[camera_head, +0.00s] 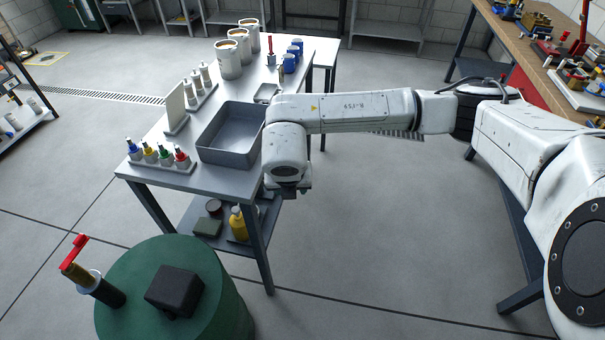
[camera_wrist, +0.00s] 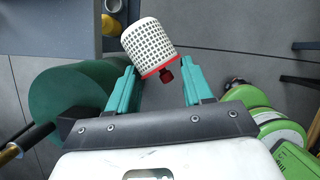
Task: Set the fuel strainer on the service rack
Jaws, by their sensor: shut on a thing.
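The fuel strainer, as I take it, is a white perforated cylinder with a red rim and dark red knob (camera_wrist: 148,40), tilted in the wrist view. My gripper (camera_wrist: 162,72), with teal fingers, is shut on it at the knob end. In the head view my gripper (camera_head: 287,187) hangs off the front right corner of the steel table (camera_head: 215,175), and the strainer is hidden there. I cannot tell which piece is the service rack; the table carries a small rack of white cylinders (camera_head: 203,98) and one of coloured-cap bottles (camera_head: 165,164).
A grey open bin (camera_head: 215,157) stands near my gripper on the table. White tubs (camera_head: 229,60) and blue cups (camera_head: 290,64) stand farther back. A green drum (camera_head: 215,290) with a black block (camera_head: 175,291) stands in front.

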